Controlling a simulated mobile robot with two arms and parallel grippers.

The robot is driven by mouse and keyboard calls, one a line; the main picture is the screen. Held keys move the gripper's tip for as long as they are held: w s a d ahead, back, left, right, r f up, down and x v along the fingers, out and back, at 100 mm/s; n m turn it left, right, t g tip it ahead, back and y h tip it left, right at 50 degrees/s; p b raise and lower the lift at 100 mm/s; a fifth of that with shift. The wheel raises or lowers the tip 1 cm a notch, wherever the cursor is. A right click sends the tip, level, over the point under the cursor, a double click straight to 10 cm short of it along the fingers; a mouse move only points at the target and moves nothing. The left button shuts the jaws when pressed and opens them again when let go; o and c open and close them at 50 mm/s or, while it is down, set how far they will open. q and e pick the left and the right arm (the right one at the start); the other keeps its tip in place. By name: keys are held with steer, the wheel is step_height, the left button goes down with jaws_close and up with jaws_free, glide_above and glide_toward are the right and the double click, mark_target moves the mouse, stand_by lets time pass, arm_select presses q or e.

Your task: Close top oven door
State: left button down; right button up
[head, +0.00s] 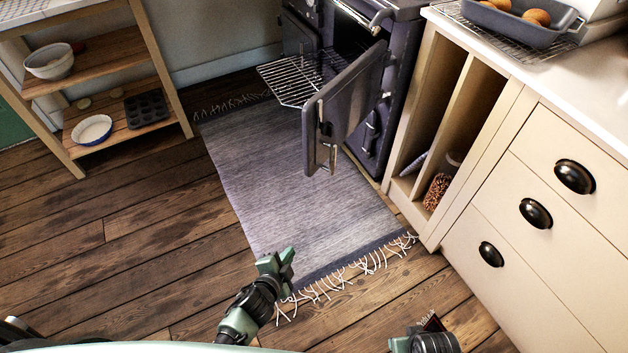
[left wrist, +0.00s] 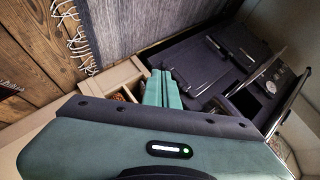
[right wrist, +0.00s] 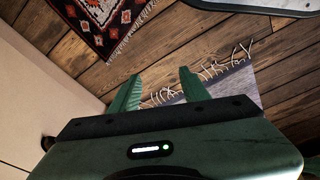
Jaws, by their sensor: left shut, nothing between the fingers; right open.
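The dark oven (head: 372,150) stands at the back, against the cabinets. One dark door (head: 345,105) stands swung out from its front over the rug, with a metal handle on its face. Another dark panel (head: 298,40) shows to its left, partly hidden; I cannot tell whether it is a second open door. The oven also shows in the left wrist view (left wrist: 195,62). My left gripper (head: 276,262) is shut and empty above the rug's near end, well short of the door. My right gripper (right wrist: 157,88) is open and empty, low at the front, away from the oven.
A wire rack (head: 290,80) sticks out of the oven beside the door. A grey fringed rug (head: 270,180) covers the floor before it. Cream cabinets (head: 540,215) border the right; a wooden shelf (head: 105,85) stands left. The wood floor between is clear.

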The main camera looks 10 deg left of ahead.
mark_target(313, 163)
arm_select(q)
steer(key=w+d+r+m+t+h+b, duration=0.1)
steer(key=w+d+r+m+t+b, duration=0.3)
steer(key=r, duration=0.4)
steer(key=w+d+r+m+t+h+b, duration=0.1)
steer(key=w+d+r+m+t+b, duration=0.15)
steer(key=w+r+b, duration=0.45)
steer(key=shift+m, duration=0.45)
steer(key=x, duration=0.2)
steer(key=r+x, duration=0.1)
steer(key=x, duration=0.1)
steer(key=p+x, duration=0.1)
steer(key=x, duration=0.2)
steer(key=shift+w+a+r, duration=0.15)
steer(key=shift+w+a, duration=0.65)
steer(key=shift+a, duration=0.2)
steer(key=shift+w+a, duration=0.65)
steer(key=shift+a, duration=0.2)
arm_select(e)
step_height(313, 163, up, 10)
steer(key=t, duration=0.1)
steer(key=shift+d, duration=0.15)
steer(key=shift+f, duration=0.1)
